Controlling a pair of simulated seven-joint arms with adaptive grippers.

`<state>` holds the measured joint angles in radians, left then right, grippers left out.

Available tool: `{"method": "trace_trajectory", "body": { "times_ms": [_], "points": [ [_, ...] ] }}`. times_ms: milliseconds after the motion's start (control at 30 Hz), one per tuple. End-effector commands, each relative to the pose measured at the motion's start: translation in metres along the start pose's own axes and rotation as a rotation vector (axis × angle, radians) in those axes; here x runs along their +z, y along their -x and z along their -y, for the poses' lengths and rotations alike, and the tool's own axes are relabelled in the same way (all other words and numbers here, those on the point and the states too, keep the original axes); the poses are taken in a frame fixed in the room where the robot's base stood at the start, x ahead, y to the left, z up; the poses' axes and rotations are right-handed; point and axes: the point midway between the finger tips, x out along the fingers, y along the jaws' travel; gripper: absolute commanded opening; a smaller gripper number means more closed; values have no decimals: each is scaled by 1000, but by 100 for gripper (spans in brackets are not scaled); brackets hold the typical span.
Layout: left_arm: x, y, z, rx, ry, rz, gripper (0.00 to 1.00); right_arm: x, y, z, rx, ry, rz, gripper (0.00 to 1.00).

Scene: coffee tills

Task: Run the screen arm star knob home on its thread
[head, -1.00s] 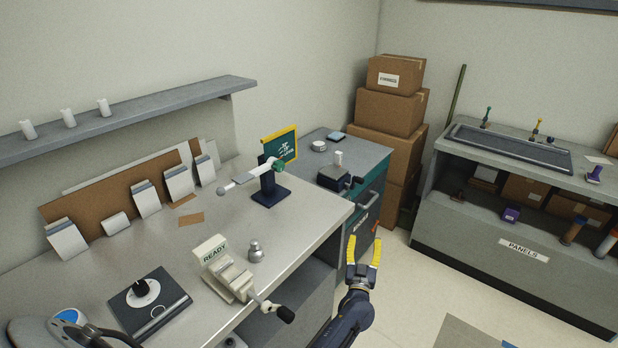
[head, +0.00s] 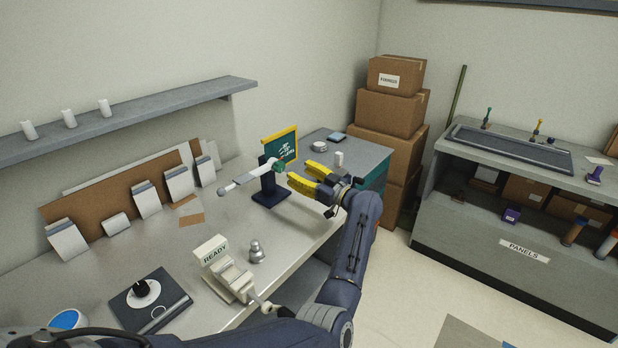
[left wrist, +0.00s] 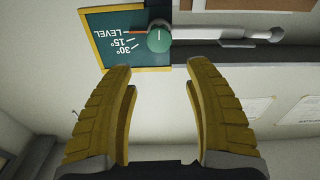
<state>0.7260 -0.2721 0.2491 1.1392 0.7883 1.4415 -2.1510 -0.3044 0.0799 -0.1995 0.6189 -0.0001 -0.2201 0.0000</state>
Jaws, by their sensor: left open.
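The green star knob (head: 279,165) sits at the top of a dark blue stand (head: 269,186) on the steel counter. It also shows in the left wrist view (left wrist: 159,39), beside an angle board (left wrist: 110,50) marked LEVEL, 15° and 30°. An orange line points from the knob toward LEVEL. The grey screen arm (head: 240,182) reaches left from the stand and ends in a ball. My left gripper (head: 299,172) is open and empty, its yellow fingers pointing at the knob from the right, a short way off. In the wrist view the knob lies ahead, between the fingertip lines. My right gripper is out of view.
A READY block (head: 211,249) and a shiny metal piece (head: 257,252) stand near the counter's front edge. A black device (head: 151,300) lies at front left. A teal cabinet (head: 376,180) and stacked boxes (head: 390,110) are behind my left gripper.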

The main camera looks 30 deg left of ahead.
Motion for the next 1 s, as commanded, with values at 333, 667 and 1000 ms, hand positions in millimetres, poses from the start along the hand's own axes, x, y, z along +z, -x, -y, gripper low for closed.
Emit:
{"method": "trace_trajectory", "body": {
  "times_ms": [333,667,1000],
  "points": [
    [14,-15,4,-23,-65,75,53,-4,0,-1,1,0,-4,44],
    [16,-53,5,-22,-65,72,53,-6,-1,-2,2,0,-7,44],
    [19,-96,6,-22,-65,71,53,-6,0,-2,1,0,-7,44]
  ]
}}
